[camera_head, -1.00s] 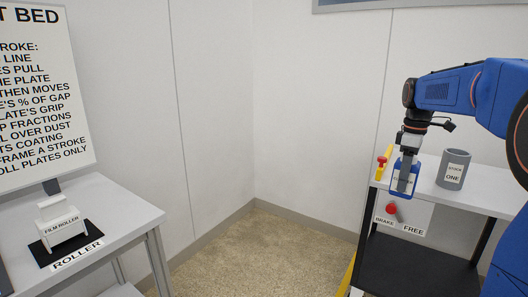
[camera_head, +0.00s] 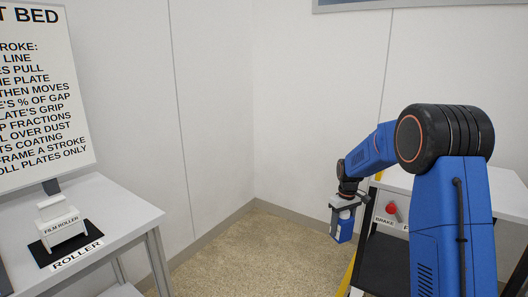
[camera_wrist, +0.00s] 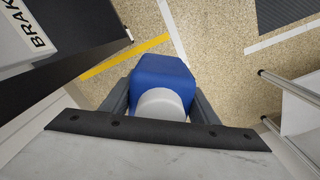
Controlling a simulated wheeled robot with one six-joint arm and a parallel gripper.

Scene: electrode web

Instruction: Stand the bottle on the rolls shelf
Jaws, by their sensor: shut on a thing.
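The bottle (camera_head: 343,228) is blue with a pale cap. My gripper (camera_head: 344,208) is shut on it near the cap and holds it upright in the air, just left of the cart. In the wrist view the bottle's blue body (camera_wrist: 162,68) and grey-white cap (camera_wrist: 160,104) sit between the two dark fingers, with floor beyond. No shelf in view is marked as the rolls shelf, so I cannot tell which one it is.
The cart (camera_head: 505,190) at right has a BRAKE label, a red knob (camera_head: 392,208) and a dark lower shelf (camera_head: 385,262), partly behind my arm. A left table (camera_head: 120,215) carries a film roller (camera_head: 62,225). Open floor (camera_head: 250,255) lies between them.

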